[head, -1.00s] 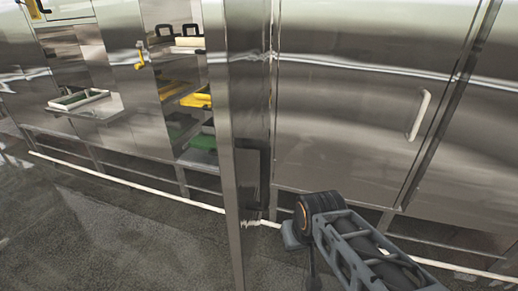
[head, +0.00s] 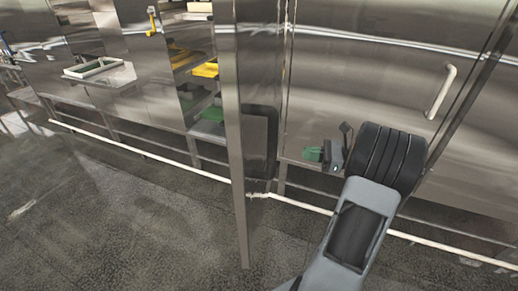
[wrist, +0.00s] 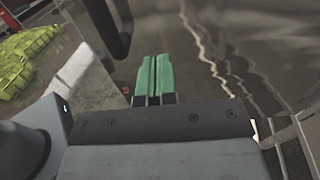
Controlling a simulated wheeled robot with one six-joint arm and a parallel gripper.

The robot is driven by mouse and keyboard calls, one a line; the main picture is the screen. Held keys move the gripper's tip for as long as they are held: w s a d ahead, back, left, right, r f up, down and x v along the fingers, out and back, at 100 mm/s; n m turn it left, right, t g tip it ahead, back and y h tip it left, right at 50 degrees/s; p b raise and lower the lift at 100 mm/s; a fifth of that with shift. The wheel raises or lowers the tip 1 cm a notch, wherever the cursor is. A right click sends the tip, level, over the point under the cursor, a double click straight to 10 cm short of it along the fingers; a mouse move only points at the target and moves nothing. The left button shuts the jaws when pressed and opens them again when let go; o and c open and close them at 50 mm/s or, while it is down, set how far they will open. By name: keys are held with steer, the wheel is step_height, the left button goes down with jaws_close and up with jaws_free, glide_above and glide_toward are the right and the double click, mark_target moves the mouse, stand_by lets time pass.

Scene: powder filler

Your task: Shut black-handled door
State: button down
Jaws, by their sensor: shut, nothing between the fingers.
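The steel door (head: 260,60) stands open, seen nearly edge-on in the middle of the head view. Its black handle (head: 262,140) shows as a dark upright shape on the door's right-hand face. My gripper (head: 312,154), with green fingertips, is to the right of the door and handle in the picture, at about the handle's lower height. In the wrist view the green fingers (wrist: 153,78) are together and hold nothing. A dark bar at the upper left of that view looks like the black handle (wrist: 104,24), apart from the fingers.
A closed steel panel with a white handle (head: 441,91) is at the right. On the left are a yellow handle (head: 152,22), a shelf with a white tray (head: 94,68), and an open bay with yellow parts (head: 206,68). A white rail (head: 140,146) runs low along the machine. Floor in front is clear.

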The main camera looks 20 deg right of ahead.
steer(key=p, duration=0.2)
glide_toward(258, 147)
steer(key=x, duration=0.7)
steer(key=shift+w+a, duration=0.1)
steer(key=shift+w, duration=0.15)
steer(key=shift+w+a, duration=0.1)
steer(key=shift+a, duration=0.1)
